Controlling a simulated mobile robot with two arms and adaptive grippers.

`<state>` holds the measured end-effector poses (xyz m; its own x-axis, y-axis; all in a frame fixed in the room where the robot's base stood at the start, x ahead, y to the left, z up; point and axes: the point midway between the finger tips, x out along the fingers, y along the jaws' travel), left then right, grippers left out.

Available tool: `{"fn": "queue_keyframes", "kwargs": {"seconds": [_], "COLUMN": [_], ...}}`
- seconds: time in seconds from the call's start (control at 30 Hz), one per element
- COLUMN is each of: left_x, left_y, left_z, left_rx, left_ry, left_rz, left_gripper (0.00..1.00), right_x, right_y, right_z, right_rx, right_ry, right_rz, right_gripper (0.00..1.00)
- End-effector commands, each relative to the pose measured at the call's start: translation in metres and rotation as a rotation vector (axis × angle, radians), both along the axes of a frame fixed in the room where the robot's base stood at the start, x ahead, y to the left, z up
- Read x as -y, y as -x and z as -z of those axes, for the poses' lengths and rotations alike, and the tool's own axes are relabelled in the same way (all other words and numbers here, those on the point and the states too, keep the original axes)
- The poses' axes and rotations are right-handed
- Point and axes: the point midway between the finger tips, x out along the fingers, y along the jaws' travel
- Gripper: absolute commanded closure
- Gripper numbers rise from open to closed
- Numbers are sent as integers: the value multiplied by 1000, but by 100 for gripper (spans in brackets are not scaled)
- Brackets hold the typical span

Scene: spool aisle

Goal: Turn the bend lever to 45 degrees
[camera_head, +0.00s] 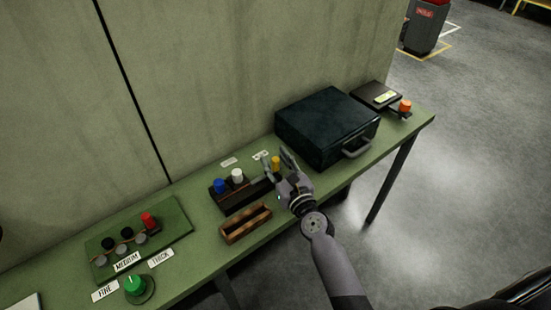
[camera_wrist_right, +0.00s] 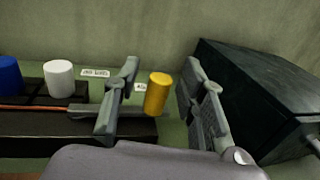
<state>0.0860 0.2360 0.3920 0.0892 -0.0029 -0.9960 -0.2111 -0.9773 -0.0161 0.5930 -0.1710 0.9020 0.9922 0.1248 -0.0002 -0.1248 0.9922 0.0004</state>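The bend lever appears to be the grey bar ending in an upright yellow knob (camera_head: 276,162), at the right end of a dark block (camera_head: 222,204). In the right wrist view the yellow knob (camera_wrist_right: 158,94) stands between the two fingers of my right gripper (camera_wrist_right: 160,90), with a gap on each side. My right gripper also shows in the head view (camera_head: 278,168); it is open and reaches over the block's right end. Small white labels (camera_head: 229,161) lie behind the block, their text too small to read surely. My left gripper is not in view.
A dark case (camera_head: 325,122) stands close right of the gripper. Blue (camera_head: 219,186) and white (camera_head: 237,175) knobs stand on the block's left. A wooden tray (camera_head: 245,223) lies in front. A green panel (camera_head: 140,238) and green dial (camera_head: 135,286) are at left. The wall is behind.

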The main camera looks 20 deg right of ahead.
Motion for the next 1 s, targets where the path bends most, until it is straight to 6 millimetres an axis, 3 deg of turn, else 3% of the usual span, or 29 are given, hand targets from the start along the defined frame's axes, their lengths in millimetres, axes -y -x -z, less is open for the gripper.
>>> {"fn": "queue_keyframes", "kwargs": {"seconds": [0.3, 0.87, 1.0], "left_x": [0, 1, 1], "left_y": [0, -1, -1], "left_z": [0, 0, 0], "left_rx": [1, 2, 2], "left_ry": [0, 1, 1], "left_rz": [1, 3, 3], "left_gripper": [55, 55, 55], "right_x": [0, 0, 0], "right_y": [-3, -3, -3], "right_z": [1, 0, 0], "right_rx": [-1, -1, -1], "right_ry": [0, 1, 1], "right_rz": [0, 0, 0], "right_gripper": [62, 99, 100]}}
